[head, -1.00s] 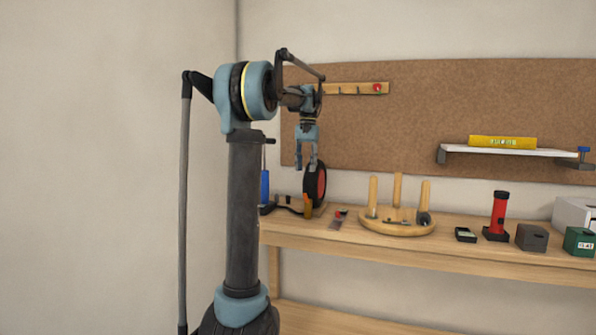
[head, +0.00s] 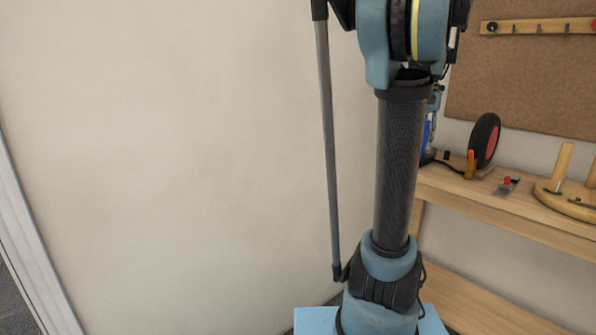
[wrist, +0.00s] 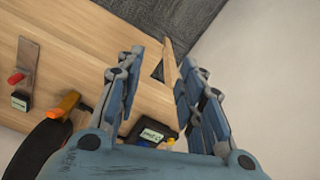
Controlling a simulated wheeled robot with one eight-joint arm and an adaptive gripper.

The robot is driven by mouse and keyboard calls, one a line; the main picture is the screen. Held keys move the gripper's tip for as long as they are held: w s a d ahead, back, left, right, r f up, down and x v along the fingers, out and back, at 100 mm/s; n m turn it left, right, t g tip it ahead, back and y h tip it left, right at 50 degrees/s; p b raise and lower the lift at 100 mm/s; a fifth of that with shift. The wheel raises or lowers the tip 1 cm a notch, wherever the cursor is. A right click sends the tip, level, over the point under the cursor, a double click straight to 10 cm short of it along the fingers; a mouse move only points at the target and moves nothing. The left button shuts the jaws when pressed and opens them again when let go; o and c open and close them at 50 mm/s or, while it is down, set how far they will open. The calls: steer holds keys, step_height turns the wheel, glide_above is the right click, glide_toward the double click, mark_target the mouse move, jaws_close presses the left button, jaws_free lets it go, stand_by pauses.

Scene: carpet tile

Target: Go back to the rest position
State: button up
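My gripper (wrist: 160,62) is open and empty in the wrist view. Its two blue fingers stand apart, with the bench edge and the grey carpet showing past them. In the head view my gripper is mostly hidden behind my own arm column, so its exact place over the bench cannot be told there. The wooden workbench (head: 530,219) is at the right of the head view. It also fills the left of the wrist view (wrist: 75,45).
A black wheel with a red hub (head: 486,141) stands on the bench beside an orange-handled thing (head: 470,165). A red-marked scraper (head: 507,185) and a wooden peg stand (head: 566,197) are farther right. A hook rail (head: 540,27) hangs above. Plain wall (head: 180,160) fills the left.

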steer(key=s+a+f+n+t, duration=0.1)
steer(key=s+a+f+n, duration=0.2)
steer(key=s+a+f, duration=0.7)
steer(key=s+a+f+n+t, duration=0.1)
steer(key=s+a+f+n, duration=0.2)
steer(key=s+a+f, duration=0.6)
step_height(320, 180, down, 7)
steer(key=shift+s+a+r, duration=0.1)
steer(key=shift+s+a, duration=0.25)
steer(key=shift+a, duration=0.15)
steer(key=shift+w+f, duration=0.25)
steer(key=shift+w, duration=0.15)
